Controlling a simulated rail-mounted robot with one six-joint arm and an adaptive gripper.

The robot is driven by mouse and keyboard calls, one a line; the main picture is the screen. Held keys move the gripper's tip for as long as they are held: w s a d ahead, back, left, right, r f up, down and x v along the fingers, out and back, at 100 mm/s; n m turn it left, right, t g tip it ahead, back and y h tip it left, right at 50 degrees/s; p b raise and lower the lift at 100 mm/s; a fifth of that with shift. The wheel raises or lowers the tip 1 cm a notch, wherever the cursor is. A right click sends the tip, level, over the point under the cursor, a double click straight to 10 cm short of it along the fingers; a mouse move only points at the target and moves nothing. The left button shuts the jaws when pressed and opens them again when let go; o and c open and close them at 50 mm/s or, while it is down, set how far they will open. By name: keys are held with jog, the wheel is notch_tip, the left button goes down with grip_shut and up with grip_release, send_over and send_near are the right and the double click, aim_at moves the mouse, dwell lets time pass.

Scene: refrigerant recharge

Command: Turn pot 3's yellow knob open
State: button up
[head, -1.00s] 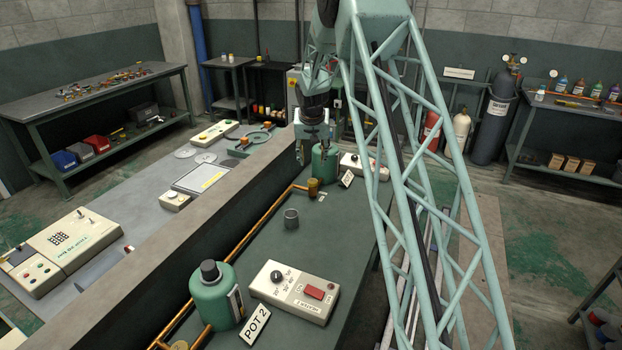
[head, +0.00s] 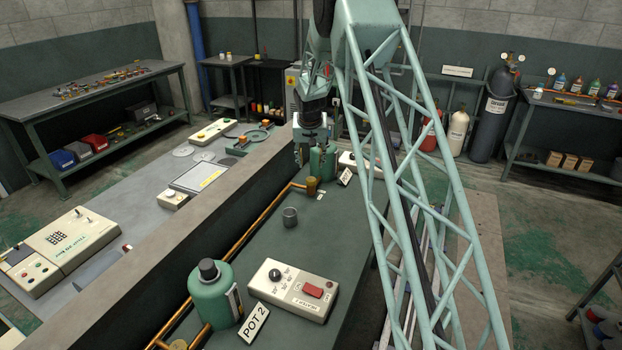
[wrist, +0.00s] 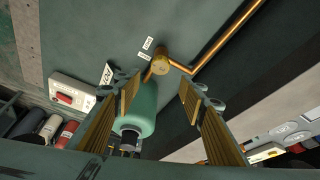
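The far green pot (head: 328,162) stands on the dark green bench, with a label (head: 345,177) beside it whose number I cannot read. A yellow-brass knob (head: 312,186) is on the pipe at its near left; it also shows in the wrist view (wrist: 160,64), beyond the fingertips. My gripper (head: 299,160) hangs just left of the pot's top in the head view. In the wrist view my gripper (wrist: 158,94) is open and empty, its fingers well apart. The pot (wrist: 135,108) shows between the fingers, nearer the left one, with its dark cap low in the picture.
A grey cup (head: 290,217) stands on the bench before the knob. Pot 2 (head: 213,298) and a switch box (head: 292,289) are nearer. A second switch box (head: 349,160) stands behind the far pot. A raised ledge (head: 190,236) runs along the bench's left side.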

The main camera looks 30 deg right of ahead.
aim_at(311, 179)
jog(key=shift+x, duration=5.95)
jog(key=c, duration=0.8)
